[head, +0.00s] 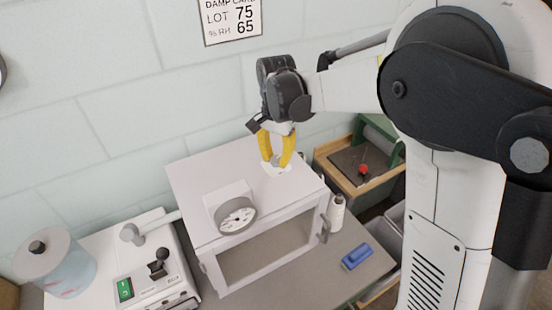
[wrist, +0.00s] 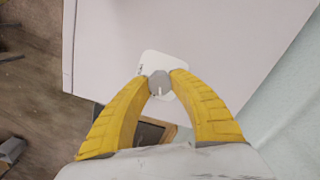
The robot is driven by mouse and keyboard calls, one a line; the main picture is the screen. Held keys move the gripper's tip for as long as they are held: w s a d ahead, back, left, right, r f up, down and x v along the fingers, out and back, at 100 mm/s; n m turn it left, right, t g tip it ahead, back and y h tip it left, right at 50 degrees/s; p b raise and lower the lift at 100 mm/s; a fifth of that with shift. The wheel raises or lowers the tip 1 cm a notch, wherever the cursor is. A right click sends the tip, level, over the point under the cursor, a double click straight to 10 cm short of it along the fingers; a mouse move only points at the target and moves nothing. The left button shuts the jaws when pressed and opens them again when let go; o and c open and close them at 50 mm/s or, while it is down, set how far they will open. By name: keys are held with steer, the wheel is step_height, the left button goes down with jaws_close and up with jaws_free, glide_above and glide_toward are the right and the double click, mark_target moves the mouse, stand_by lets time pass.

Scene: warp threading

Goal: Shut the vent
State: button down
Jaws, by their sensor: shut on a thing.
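My gripper (head: 275,164) is above the right rear part of the white cabinet top (head: 205,175). In the wrist view, the yellow fingers of my gripper (wrist: 159,86) are closed on a small round grey vent knob (wrist: 158,80) with a pale mark on its face. The knob sits on a white plate (wrist: 152,57), which also shows in the head view (head: 277,169). The plate has small dark lettering at its left edge, too small to read. In the head view the fingers hide the knob.
A round dial gauge (head: 237,215) stands on the cabinet's front top. Left are a white machine with a green switch (head: 124,289) and a lidded jar (head: 55,262). Right are a thread spool (head: 337,212), a blue object (head: 357,256) and a wooden tray (head: 345,185). The wall is close behind.

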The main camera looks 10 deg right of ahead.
mark_target(276, 159)
steer(key=n, duration=0.7)
steer(key=shift+b, duration=0.4)
steer(key=n, duration=0.6)
steer(key=shift+n, duration=0.4)
steer(key=c, duration=1.1)
jaws_free()
steer(key=shift+r, duration=0.1)
step_height(276, 159, up, 12)
steer(key=shift+f, duration=0.1)
